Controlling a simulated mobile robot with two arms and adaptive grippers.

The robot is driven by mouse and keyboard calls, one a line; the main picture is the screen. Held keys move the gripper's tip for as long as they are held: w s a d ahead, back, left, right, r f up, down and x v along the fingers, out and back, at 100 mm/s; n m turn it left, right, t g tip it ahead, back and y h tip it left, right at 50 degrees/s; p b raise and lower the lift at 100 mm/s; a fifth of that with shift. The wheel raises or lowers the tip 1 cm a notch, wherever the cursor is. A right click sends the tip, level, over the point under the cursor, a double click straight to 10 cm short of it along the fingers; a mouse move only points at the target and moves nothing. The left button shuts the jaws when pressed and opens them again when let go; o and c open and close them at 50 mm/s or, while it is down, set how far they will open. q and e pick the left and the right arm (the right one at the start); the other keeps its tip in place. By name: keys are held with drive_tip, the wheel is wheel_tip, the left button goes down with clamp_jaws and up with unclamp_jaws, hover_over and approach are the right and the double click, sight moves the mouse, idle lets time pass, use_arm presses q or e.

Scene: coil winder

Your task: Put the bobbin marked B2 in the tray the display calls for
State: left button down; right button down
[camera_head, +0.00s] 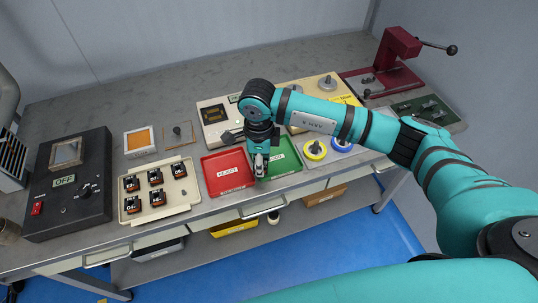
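A red tray (222,185) and a green tray (287,161) stand side by side at the front of the bench; their labels are too small to read surely. My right gripper (261,170) points down at the green tray's left edge, beside the red tray. Its fingers are too small to tell open from shut, or whether they hold anything. A yellow-ringed round piece (315,157) and a blue-ringed one (341,150) sit right of the green tray; no B2 mark is legible. A cream unit (211,126) with a dark panel and small green display stands behind, partly hidden by my arm. My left gripper is out of view.
A cream rack (183,202) holds several black-and-red parts at left. A black box (88,170) with an OFF sign stands beyond it. An orange framed pad (139,140) lies behind the rack. A dark red press (396,60) stands at back right. The back left bench is clear.

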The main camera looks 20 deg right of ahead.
sight(269, 169)
drive_tip(key=shift+w+d+f, duration=0.1)
drive_tip(key=shift+w+d, duration=0.75)
drive_tip(key=shift+d, duration=0.3)
drive_tip(key=shift+w+d+p, duration=0.3)
drive_tip(key=shift+d+p, duration=0.15)
drive_tip(key=shift+p, duration=0.05)
wheel_tip(269, 169, down, 3)
drive_tip(key=shift+a+r+p, duration=0.15)
drive_tip(key=shift+p, duration=0.45)
drive_tip(key=shift+f, duration=0.5)
drive_tip(key=shift+f, duration=0.1)
drive_tip(key=c, duration=0.8)
unclamp_jaws()
drive_tip(key=shift+c, duration=0.2)
